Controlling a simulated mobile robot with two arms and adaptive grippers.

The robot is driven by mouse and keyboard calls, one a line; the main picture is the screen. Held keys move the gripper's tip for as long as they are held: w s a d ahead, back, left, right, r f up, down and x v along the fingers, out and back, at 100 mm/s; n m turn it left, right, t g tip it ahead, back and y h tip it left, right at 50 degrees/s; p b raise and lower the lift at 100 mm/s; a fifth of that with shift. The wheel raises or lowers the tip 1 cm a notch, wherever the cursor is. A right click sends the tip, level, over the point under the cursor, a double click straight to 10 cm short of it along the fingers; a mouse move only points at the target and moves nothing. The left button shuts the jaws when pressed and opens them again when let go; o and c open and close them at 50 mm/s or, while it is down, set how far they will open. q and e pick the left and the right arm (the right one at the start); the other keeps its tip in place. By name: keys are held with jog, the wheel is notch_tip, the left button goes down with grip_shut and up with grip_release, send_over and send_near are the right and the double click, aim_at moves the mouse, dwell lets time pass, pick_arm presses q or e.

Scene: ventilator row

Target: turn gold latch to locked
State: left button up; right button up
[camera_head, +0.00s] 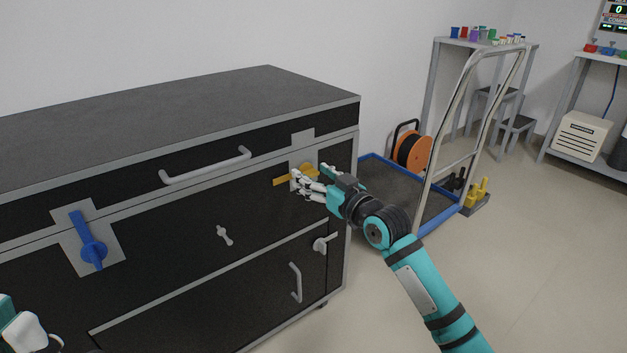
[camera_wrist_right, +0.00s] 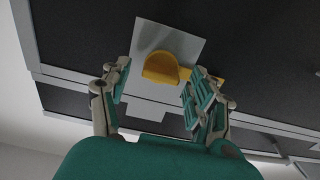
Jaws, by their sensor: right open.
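The gold latch (camera_head: 284,180) sits on a grey plate on the front of a black cabinet, near its right end. In the head view its handle points left and is roughly level. My right gripper (camera_head: 297,183) is at the latch, partly covering it. In the right wrist view the gold latch (camera_wrist_right: 162,67) has its rounded hub between the open fingers, and its handle runs behind the right-hand finger. My right gripper (camera_wrist_right: 157,95) is open there; I cannot tell if a finger touches the latch. My left gripper (camera_head: 25,330) shows only in part at the lower left corner.
A blue latch (camera_head: 90,243) sits on another grey plate at the cabinet's left. A grey handle (camera_head: 206,166) and small knobs are on the cabinet front. A blue-edged cart (camera_head: 440,217) with a tall metal handle stands right of the cabinet.

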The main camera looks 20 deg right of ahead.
jog(key=shift+w+a, duration=0.1)
jog(key=shift+w, duration=0.1)
jog(key=shift+c, duration=0.2)
grip_shut()
